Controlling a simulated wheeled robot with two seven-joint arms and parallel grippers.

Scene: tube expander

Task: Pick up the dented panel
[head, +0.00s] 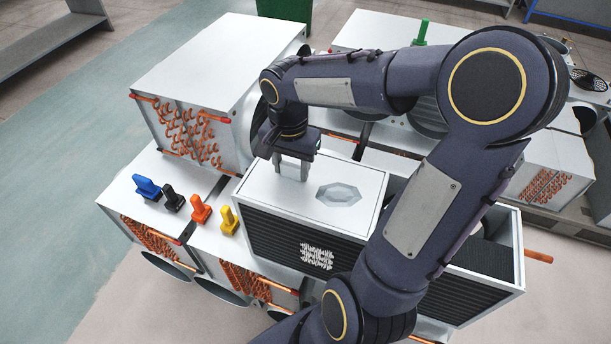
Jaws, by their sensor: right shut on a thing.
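The dented panel (300,208) is a white sheet with a faceted, greyish dent near its right side. It lies level on top of a dark-finned unit (270,240); I cannot tell whether there is a gap beneath it. My right gripper (291,173) points down at the panel's far left part, left of the dent. It is shut on the panel, though the exact grip point is hard to see. My right arm crosses in front of the panel's right side and hides part of the unit. My left gripper is not in view.
Blue (147,188), black (173,199), orange (200,210) and yellow (229,220) pegged tools stand on white units at the left. A tall white coil unit (215,65) rises behind them. A green tool (422,34) stands at the back. Open floor lies far left.

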